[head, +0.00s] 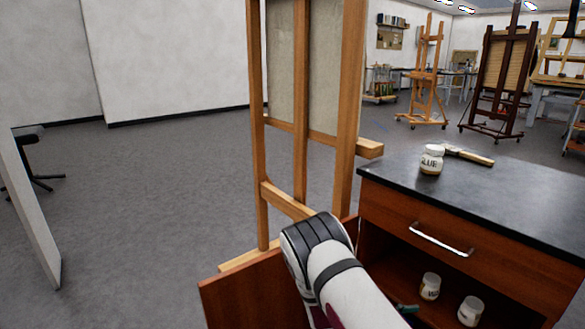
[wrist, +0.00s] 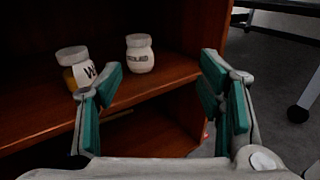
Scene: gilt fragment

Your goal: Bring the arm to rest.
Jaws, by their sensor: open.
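My gripper (wrist: 162,66) is open in the wrist view, its green-padded fingers spread with nothing between them. Two white-lidded jars stand upright on the cabinet shelf beyond the fingers: one with a "W" label (wrist: 76,70) and amber contents at the left, one labelled white jar (wrist: 140,56) near the middle. The left finger partly covers the first jar. In the head view my arm reaches down in front of the open cabinet (head: 520,277), and the gripper is mostly hidden except for a small green part near the shelf.
The open cabinet door (head: 255,292) is close to my arm, with a wooden easel (head: 348,120) behind it. A glue jar (head: 431,160) and a wooden-handled tool (head: 470,156) are on the black countertop (head: 520,200).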

